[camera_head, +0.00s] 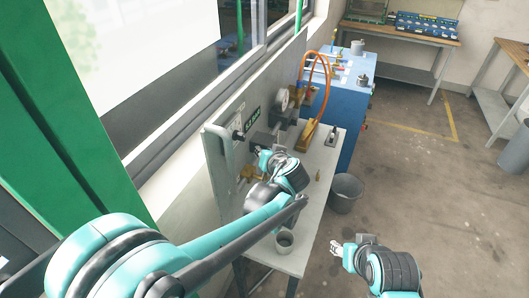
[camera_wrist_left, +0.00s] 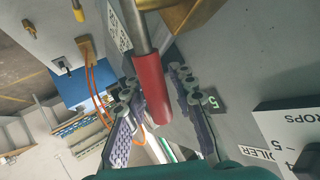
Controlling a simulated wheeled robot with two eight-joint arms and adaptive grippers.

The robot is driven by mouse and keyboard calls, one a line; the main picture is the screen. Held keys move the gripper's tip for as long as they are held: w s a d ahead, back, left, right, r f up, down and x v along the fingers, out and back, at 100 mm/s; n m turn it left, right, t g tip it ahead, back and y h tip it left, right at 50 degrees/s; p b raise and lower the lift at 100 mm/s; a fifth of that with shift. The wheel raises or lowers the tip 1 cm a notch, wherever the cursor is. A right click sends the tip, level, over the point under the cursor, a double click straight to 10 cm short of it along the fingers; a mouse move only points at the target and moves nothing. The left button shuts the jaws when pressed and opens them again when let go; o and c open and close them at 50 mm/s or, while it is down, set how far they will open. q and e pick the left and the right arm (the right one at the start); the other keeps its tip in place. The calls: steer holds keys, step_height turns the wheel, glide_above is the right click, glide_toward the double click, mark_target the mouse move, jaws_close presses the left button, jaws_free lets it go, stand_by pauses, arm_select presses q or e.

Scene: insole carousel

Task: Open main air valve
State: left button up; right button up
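A valve lever with a red grip (camera_wrist_left: 151,88) on a metal stem runs down the middle of the left wrist view, with a brass part (camera_wrist_left: 190,14) beside its upper end. My left gripper (camera_wrist_left: 156,90) is open, with one finger on each side of the red grip and a visible gap on the right side. In the head view, my left gripper (camera_head: 263,157) is at the grey wall panel, by brass fittings (camera_head: 250,172); the red grip is hidden there. My right gripper (camera_head: 338,250) looks open and empty, over the floor right of the bench.
A blue cabinet (camera_head: 352,108) stands behind.

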arm_select(q)
steer(key=v, duration=1.2)
